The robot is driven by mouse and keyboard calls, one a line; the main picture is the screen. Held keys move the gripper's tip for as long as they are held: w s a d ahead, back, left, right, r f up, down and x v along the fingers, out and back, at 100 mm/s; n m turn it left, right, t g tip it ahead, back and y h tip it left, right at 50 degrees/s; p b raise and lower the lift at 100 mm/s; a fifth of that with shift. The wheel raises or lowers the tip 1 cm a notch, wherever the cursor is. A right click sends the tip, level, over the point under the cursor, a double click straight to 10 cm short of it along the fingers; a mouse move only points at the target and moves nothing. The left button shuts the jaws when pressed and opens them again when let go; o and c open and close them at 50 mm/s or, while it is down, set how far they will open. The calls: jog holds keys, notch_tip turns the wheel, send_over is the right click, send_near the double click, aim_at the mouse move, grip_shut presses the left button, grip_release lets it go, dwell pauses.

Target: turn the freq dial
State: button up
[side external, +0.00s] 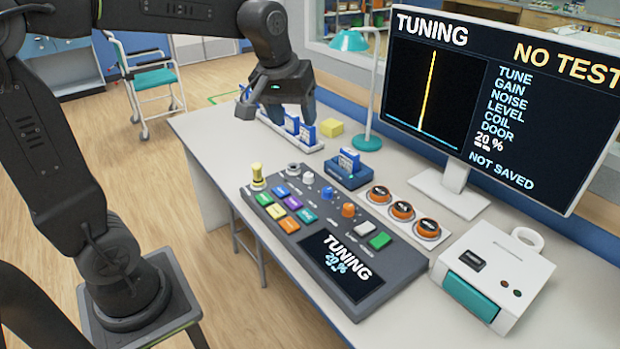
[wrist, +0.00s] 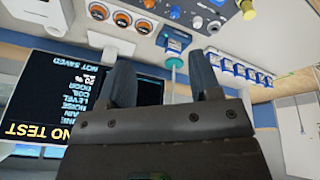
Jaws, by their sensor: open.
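The grey control console (side external: 400,262) lies on the bench, with a blue knob (side external: 327,193), an orange knob (side external: 348,210) and a white knob (side external: 308,178) along its back part. Their labels are too small to read, so I cannot tell which is the freq dial. The console's small screen (side external: 342,262) reads "TUNING 20 %". My gripper (side external: 277,112) is open and empty near the rack of blue blocks, back left of the console and apart from the knobs. In the wrist view my gripper (wrist: 162,82) shows two spread fingers, with part of the console (wrist: 205,12) upside down at the top.
A rack (side external: 297,140) of blue blocks, a yellow block (side external: 331,128), a teal lamp (side external: 367,143) and a blue block in a holder (side external: 348,172) stand behind the console. Orange dials (side external: 402,211) and a white box (side external: 500,270) sit right. The monitor (side external: 490,100) reads "NOT SAVED".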

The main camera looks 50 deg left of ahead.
jog(key=w+a+f+n+g, duration=0.1)
jog(key=w+a+f+n, duration=0.15)
jog(key=w+a, duration=0.35)
jog(key=n+g, duration=0.3)
jog(key=n, duration=0.6)
send_over(309, 174)
notch_tip(309, 174, down, 17)
jog(key=shift+h, duration=0.3)
notch_tip(309, 174, down, 13)
jog(key=shift+s+f, duration=0.1)
jog(key=shift+f, duration=0.1)
jog(key=shift+c, duration=0.4)
jog(key=c, duration=0.9)
jog(key=shift+o, duration=0.2)
jog(key=shift+m, duration=0.25)
